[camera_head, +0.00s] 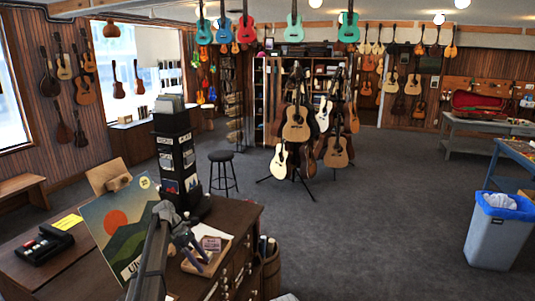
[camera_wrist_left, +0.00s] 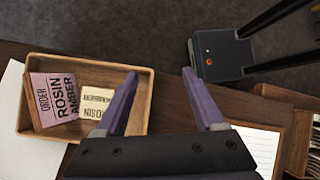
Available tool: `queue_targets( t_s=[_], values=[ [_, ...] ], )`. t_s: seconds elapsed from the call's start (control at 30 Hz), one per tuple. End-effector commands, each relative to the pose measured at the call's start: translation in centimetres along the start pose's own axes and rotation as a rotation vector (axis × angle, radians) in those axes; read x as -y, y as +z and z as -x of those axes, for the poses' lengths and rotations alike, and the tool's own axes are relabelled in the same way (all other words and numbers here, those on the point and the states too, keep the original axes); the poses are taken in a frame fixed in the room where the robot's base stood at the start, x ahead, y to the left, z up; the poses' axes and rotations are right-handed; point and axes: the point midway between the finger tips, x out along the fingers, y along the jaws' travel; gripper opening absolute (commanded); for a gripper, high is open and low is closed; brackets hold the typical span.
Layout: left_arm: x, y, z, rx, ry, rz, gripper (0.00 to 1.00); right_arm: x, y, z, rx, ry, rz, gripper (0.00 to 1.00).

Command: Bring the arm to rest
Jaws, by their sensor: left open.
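My left arm comes up from the bottom of the head view, and its gripper (camera_head: 203,259) points down over the wooden counter (camera_head: 232,213). In the left wrist view the purple fingers of this gripper (camera_wrist_left: 160,75) are apart with nothing between them. Beside the left finger is a shallow wooden tray (camera_wrist_left: 85,62). It holds a pinkish box (camera_wrist_left: 55,100) marked "ORDER ROSIN AMBER" and a cream box (camera_wrist_left: 103,102) marked "ROSIN". The tray (camera_head: 226,260) also shows beside the gripper in the head view. My right gripper is not in view.
A landscape poster (camera_head: 122,235) stands close left of my arm. A tall black rack (camera_head: 176,150), a card terminal (camera_head: 42,246) and a yellow note (camera_head: 68,222) are on the counter. A wooden barrel (camera_head: 271,274) stands right of it. Open carpet lies beyond.

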Motion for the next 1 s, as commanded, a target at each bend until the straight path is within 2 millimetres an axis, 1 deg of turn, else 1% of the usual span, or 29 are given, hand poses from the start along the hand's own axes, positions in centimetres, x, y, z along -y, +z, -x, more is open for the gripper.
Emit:
queue_targets(
  t_s=[0.03,0.17,0.27,0.37,0.47,0.5,0.57,0.6,0.67,0.7,0.8,0.83,0.9,1.0],
  values=[
    [0.9,0.5,-1.3,-0.015,-0.005,-0.034,0.7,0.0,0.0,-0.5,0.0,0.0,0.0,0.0],
    [2.8,1.8,-4.1,-0.063,-0.018,-0.144,0.7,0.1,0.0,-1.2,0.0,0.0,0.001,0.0],
    [4.7,3.0,-6.8,-0.11,-0.036,-0.257,0.7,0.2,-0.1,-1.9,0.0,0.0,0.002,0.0],
    [7.4,4.2,-10.2,-0.17,-0.063,-0.407,0.7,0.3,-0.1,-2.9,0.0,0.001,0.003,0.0],
    [11.3,5.5,-14.5,-0.248,-0.108,-0.611,0.7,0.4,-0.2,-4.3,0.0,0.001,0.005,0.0],
    [13.5,6.0,-16.5,-0.288,-0.135,-0.717,0.7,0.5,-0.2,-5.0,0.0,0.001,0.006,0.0],
    [16.8,6.5,-19.4,-0.35,-0.185,-0.892,0.7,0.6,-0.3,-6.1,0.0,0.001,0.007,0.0],
    [19.0,6.6,-21.1,-0.392,-0.221,-1.01,0.7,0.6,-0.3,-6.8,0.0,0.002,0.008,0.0],
    [22.0,6.7,-23.2,-0.449,-0.28,-1.181,0.7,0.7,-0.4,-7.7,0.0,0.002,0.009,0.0],
    [23.9,6.6,-24.4,-0.483,-0.321,-1.288,0.7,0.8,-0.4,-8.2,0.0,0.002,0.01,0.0],
    [27.4,6.2,-26.3,-0.551,-0.414,-1.51,0.7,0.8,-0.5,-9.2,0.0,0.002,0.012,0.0],
    [28.2,6.1,-26.7,-0.566,-0.438,-1.564,0.7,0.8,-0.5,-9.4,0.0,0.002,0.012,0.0],
    [29.5,5.9,-27.3,-0.595,-0.485,-1.662,0.7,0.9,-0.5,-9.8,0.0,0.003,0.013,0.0],
    [30.5,5.8,-27.6,-0.617,-0.529,-1.745,0.7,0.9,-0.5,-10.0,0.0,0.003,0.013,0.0]
  ],
)
